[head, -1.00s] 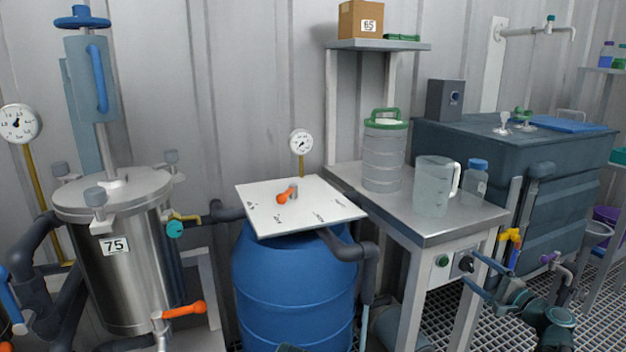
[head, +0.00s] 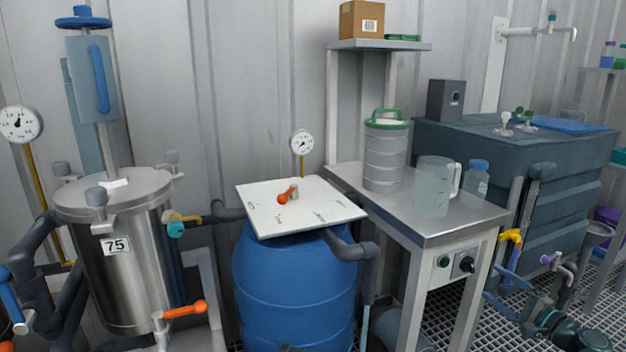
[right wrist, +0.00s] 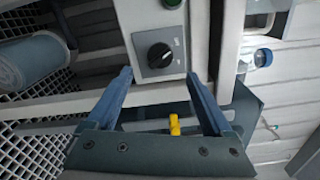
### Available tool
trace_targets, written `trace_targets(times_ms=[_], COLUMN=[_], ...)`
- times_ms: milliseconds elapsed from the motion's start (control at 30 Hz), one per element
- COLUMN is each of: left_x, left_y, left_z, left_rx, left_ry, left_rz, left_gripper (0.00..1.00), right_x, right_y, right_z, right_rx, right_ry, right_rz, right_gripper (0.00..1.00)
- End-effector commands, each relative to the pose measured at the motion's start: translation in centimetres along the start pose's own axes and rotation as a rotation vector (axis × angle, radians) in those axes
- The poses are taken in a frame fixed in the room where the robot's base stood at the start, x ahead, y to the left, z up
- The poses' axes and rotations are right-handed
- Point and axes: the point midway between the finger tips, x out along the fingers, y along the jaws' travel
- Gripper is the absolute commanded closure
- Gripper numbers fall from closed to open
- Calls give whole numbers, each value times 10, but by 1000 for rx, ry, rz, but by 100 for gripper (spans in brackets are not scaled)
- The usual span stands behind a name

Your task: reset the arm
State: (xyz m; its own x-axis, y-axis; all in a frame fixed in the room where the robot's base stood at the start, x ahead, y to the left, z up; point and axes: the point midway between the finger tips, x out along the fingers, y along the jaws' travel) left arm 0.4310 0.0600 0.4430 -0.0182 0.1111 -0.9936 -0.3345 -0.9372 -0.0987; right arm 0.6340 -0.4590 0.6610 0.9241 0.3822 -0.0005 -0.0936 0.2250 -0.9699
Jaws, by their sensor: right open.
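My right gripper (head: 492,284) is at the lower right of the head view, to the right of the steel bench's control panel. In the right wrist view my right gripper (right wrist: 158,76) has its two blue fingers spread apart with nothing between them. The black rotary knob (right wrist: 160,55) on the panel appears beyond the fingertips, apart from them. The knob (head: 466,264) also shows in the head view on the bench front, below the tabletop. My left gripper is not recognisable in either view.
The steel bench (head: 450,225) carries a green-lidded canister (head: 386,155), a clear jug (head: 433,188) and a blue-capped bottle (head: 476,179). A blue barrel (head: 293,290) with a white board (head: 262,212) stands left of it.

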Motion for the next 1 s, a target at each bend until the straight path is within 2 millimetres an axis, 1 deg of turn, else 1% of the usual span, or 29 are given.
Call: trace_targets(times_ms=[33, 100, 367, 433, 667, 1000], left_x=[0, 0, 0, 0, 0, 0], left_y=[0, 0, 0, 0, 0, 0], left_z=[0, 0, 0, 0, 0, 0], left_rx=[0, 0, 0, 0, 0, 0], left_ry=[0, 0, 0, 0, 0, 0], left_rz=[0, 0, 0, 0, 0, 0], left_gripper=[13, 13, 13, 13, 13, 13], right_x=[-11, -24, -68, -52, -10, 55], right_y=[0, 0, 0, 0, 0, 0], right_z=[1, 1, 0, 0, 0, -1], right_rx=[0, 0, -1, -1, 0, 1], right_ry=[3, 2, 3, -4, -5, -3], right_rz=[-1, 0, 0, 1, 1, 0], right_gripper=[15, 15, 15, 15, 15, 15])
